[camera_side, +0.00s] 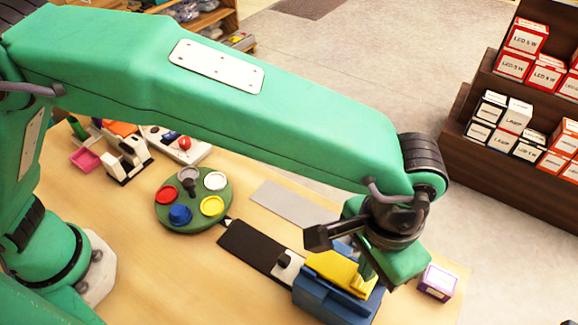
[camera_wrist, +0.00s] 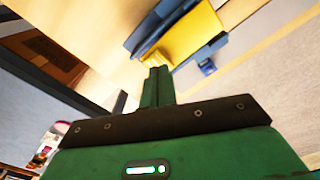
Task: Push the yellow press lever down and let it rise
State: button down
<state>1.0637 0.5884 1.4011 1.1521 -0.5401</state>
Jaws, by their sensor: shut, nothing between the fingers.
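The yellow press lever (camera_side: 338,268) lies across the top of a blue press body (camera_side: 322,300) near the front right of the table. In the wrist view, the yellow lever (camera_wrist: 192,38) and blue body (camera_wrist: 146,30) are just beyond my fingers. My gripper (camera_side: 367,278) is shut and empty, pointing down at the lever's right end. In the wrist view, my gripper's closed fingertips (camera_wrist: 157,74) appear beside the lever's near edge. I cannot tell whether they touch it. My arm hides part of the press from the side.
A purple box (camera_side: 437,283) stands right of the press. A dark strip (camera_side: 250,245) and a grey plate (camera_side: 292,204) lie to its left and behind. A green turntable (camera_side: 206,222) with coloured pieces sits farther left. A shelf of bulb boxes (camera_side: 480,80) stands beyond the table.

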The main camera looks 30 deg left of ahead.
jog(key=shift+f, duration=0.2)
dwell(0.3)
jog(key=shift+f, duration=0.7)
jog(key=shift+a+f, duration=0.2)
jog(key=shift+f, duration=1.15)
dwell(0.5)
jog(key=shift+r, duration=0.1)
jog(key=shift+d+r, duration=0.2)
jog(key=shift+r, duration=1.95)
jog(key=shift+d+r, duration=0.15)
jog(key=shift+r, duration=1.95)
jog(key=shift+r, duration=0.1)
